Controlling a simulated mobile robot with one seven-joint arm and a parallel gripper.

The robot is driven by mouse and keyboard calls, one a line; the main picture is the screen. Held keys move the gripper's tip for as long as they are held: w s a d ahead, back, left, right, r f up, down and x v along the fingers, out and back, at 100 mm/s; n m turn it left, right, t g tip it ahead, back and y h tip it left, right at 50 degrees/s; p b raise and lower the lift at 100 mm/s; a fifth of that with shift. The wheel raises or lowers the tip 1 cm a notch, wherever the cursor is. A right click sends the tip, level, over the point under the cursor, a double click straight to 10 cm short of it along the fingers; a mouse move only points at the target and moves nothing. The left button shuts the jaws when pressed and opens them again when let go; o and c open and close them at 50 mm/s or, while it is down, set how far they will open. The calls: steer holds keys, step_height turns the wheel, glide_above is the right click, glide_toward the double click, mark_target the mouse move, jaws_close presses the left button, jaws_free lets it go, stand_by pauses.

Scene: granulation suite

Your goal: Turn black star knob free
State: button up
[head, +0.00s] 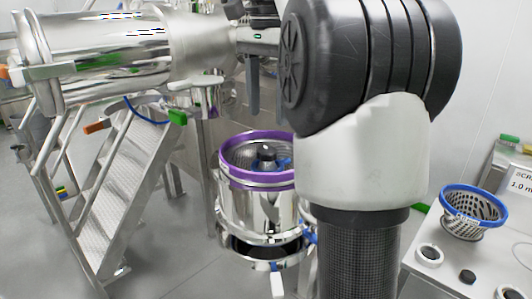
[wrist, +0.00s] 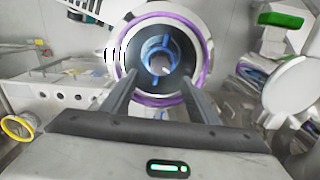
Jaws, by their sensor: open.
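The steel mill vessel (head: 245,205) has a purple ring (head: 240,175) around its open top. A dark knob (head: 266,154) stands at the middle inside, with blue parts beside it. In the wrist view the purple ring (wrist: 207,72) surrounds a dark disc with a blue bladed part (wrist: 150,47) and a small grey centre (wrist: 160,65); the knob's star shape is not clear. My gripper (head: 266,108) points down above the vessel, apart from the knob. In the wrist view my gripper (wrist: 160,82) is open and empty, with its fingers on either side of the centre.
A large steel drum (head: 110,50) hangs at upper left, above metal steps (head: 125,185). A white bench (head: 450,260) at right holds a blue-rimmed perforated basket (head: 474,212) and several small round parts. Grey floor is clear in front of the steps.

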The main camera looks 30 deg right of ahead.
mark_target(267, 151)
step_height(267, 151, down, 8)
steer(key=shift+f+b, duration=0.25)
steer(key=shift+b, duration=0.95)
steer(key=c, duration=1)
